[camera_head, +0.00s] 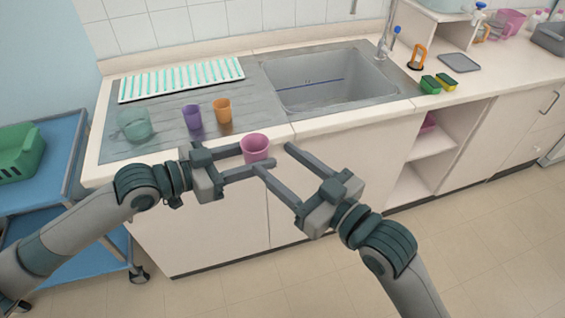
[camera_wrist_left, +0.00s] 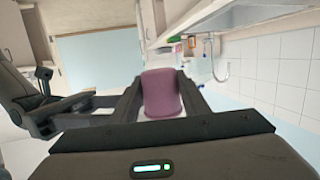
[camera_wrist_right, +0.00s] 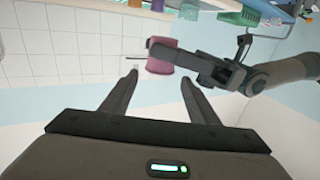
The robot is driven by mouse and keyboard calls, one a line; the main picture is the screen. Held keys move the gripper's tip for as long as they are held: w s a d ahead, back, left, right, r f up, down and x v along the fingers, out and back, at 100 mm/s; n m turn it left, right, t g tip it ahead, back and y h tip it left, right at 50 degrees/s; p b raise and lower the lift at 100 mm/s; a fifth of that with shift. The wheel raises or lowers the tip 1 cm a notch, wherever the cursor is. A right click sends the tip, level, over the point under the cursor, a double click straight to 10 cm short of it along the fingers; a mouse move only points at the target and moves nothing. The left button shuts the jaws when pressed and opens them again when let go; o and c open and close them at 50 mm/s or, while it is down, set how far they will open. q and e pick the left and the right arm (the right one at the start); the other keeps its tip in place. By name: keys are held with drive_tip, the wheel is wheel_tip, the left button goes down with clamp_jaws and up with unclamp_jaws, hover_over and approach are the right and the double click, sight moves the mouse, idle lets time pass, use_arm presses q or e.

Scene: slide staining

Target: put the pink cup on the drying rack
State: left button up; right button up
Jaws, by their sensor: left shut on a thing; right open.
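The pink cup (camera_head: 255,147) is held between the fingers of my left gripper (camera_head: 250,161), in front of the counter edge. It also shows between the left fingers in the left wrist view (camera_wrist_left: 161,95) and beside my left gripper in the right wrist view (camera_wrist_right: 160,55). My right gripper (camera_head: 277,158) is open and empty, its fingers reaching toward the cup from the right; whether they touch it is unclear. The drying rack (camera_head: 181,80), white with teal rows, lies at the back left of the counter.
A purple cup (camera_head: 192,117), an orange cup (camera_head: 223,110) and a clear greenish cup (camera_head: 134,125) stand on the drainboard in front of the rack. The sink (camera_head: 325,82) is to the right. Sponges (camera_head: 430,85) lie right of it. A blue cart (camera_head: 62,150) stands left.

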sight(247, 136)
drive_tip(key=shift+x, duration=6)
drive_tip(key=shift+f, duration=0.1)
drive_tip(key=c, duration=0.8)
use_arm(q)
drive_tip(key=o, duration=1.2)
drive_tip(key=shift+a, duration=0.1)
drive_tip(key=shift+v, duration=5.9)
drive_tip(key=shift+f, duration=0.15)
